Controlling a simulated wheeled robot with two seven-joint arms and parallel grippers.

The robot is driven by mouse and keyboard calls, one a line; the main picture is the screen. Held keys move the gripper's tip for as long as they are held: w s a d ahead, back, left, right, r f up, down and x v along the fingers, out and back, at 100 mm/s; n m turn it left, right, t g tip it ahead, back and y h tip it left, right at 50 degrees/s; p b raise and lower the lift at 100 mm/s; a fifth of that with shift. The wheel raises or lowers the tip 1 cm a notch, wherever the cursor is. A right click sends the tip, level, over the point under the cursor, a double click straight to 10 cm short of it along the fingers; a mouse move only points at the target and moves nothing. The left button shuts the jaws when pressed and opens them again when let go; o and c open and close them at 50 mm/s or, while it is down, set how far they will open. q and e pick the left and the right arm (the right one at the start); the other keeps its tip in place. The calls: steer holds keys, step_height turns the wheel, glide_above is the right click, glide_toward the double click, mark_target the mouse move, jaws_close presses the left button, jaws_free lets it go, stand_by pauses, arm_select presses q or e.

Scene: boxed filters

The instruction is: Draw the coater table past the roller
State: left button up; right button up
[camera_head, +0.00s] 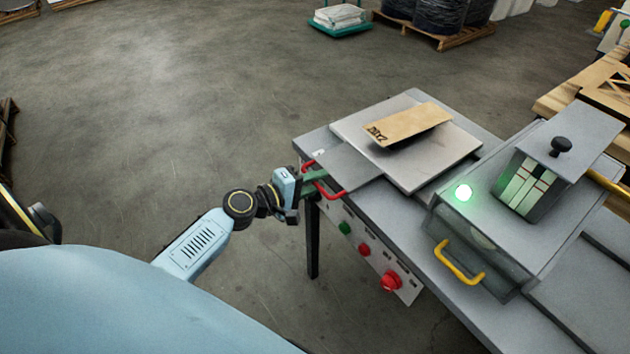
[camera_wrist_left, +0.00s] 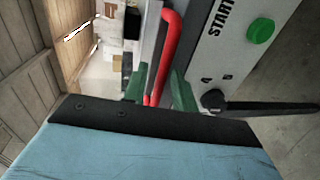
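The coater table (camera_head: 342,163) is a grey sliding plate on the bench, with a larger light plate and a brown card marked with black writing (camera_head: 410,124) on it. A red handle (camera_head: 331,193) sticks out from its left end; it also shows in the left wrist view (camera_wrist_left: 165,50). My left gripper (camera_head: 316,176) is at this handle. In the left wrist view its green fingers (camera_wrist_left: 160,82) stand on either side of the red bar, with gaps showing, so it looks open around it. The roller is hidden, apparently inside the grey box housing (camera_head: 490,238). My right gripper is out of view.
The housing has a yellow handle (camera_head: 459,268), a lit green lamp (camera_head: 463,193) and a black knob (camera_head: 561,146). The bench front carries a green button (camera_head: 344,228) and red buttons (camera_head: 391,281). Open floor (camera_head: 170,110) lies left of the bench.

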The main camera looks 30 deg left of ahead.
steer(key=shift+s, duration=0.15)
arm_select(q)
steer(key=shift+c, duration=0.7)
jaws_close()
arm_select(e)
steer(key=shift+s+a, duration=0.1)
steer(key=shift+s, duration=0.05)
arm_select(q)
steer(key=shift+d, duration=0.15)
